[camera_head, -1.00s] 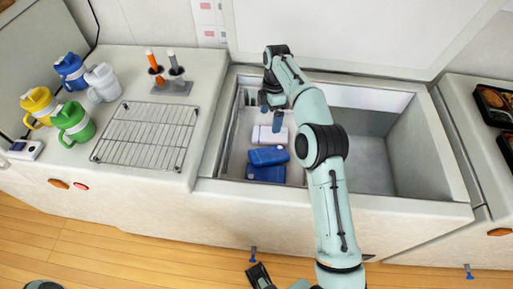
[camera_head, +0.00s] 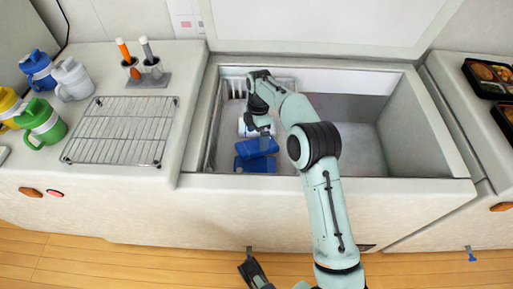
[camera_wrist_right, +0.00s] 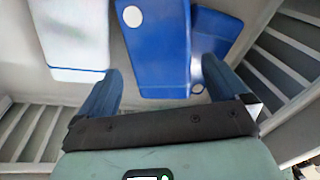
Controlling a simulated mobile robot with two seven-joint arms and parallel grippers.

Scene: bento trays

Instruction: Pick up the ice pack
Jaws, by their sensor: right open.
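Two blue ice packs lie in the left part of the open bin. The upper blue pack (camera_head: 256,147) partly overlaps the lower blue pack (camera_head: 254,166) in the head view. My right gripper (camera_head: 263,130) reaches down over the bin, just above the upper pack's far end.
A white pack (camera_wrist_right: 75,35) lies beside the blue ones. The bin (camera_head: 440,130) has high walls, and its right part is empty. A wire rack (camera_head: 120,130), several jugs and a holder (camera_head: 147,80) stand on the left counter. Food trays (camera_head: 490,78) are at the right.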

